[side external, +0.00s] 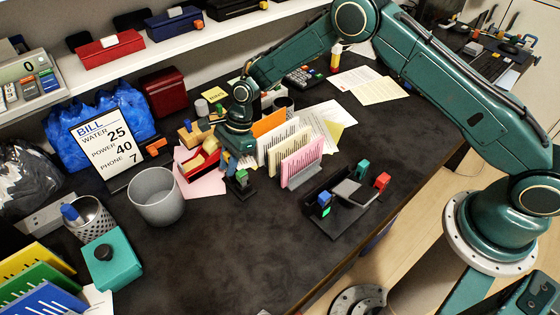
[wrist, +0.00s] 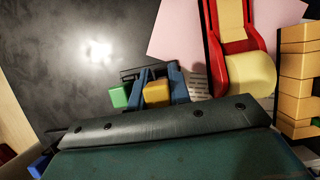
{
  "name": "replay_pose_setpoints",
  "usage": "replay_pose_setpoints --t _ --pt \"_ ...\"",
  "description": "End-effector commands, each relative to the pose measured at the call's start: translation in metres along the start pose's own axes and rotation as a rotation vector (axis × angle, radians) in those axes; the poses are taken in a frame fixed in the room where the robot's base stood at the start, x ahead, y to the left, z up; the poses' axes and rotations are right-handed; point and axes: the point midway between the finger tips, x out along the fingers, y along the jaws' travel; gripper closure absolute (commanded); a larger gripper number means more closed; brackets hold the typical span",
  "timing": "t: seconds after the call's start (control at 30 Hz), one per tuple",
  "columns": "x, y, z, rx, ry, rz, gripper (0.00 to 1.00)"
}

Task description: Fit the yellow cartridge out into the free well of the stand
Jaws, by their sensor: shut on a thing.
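My gripper (side external: 232,165) is in the middle of the desk, in front of the upright paper holder. In the wrist view its blue fingers (wrist: 178,84) are shut on the yellow cartridge (wrist: 157,92). A green block (wrist: 118,96) sits right beside the yellow one; it also shows below the gripper in the side view (side external: 241,176), above a small dark base (side external: 243,191). I cannot tell if the base touches the desk. The black stand (side external: 336,221) is to the right, apart from the gripper. It carries blue (side external: 323,199), teal (side external: 362,169) and red (side external: 382,181) pieces; its free well is unclear.
The paper holder (side external: 302,172) stands between gripper and stand. A red tape dispenser (side external: 200,165) is close on the gripper's left, on pink paper (wrist: 180,25). A grey bin (side external: 156,196) stands further left. The desk front (side external: 240,250) is clear.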

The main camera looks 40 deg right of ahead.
Motion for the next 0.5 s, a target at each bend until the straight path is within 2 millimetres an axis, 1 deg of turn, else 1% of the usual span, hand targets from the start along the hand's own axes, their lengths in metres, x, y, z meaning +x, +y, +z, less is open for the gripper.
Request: replay_pose_setpoints --t 0.5 --pt "0.0071 -0.0002 -0.0029 0.0 0.0 0.0 1.0"
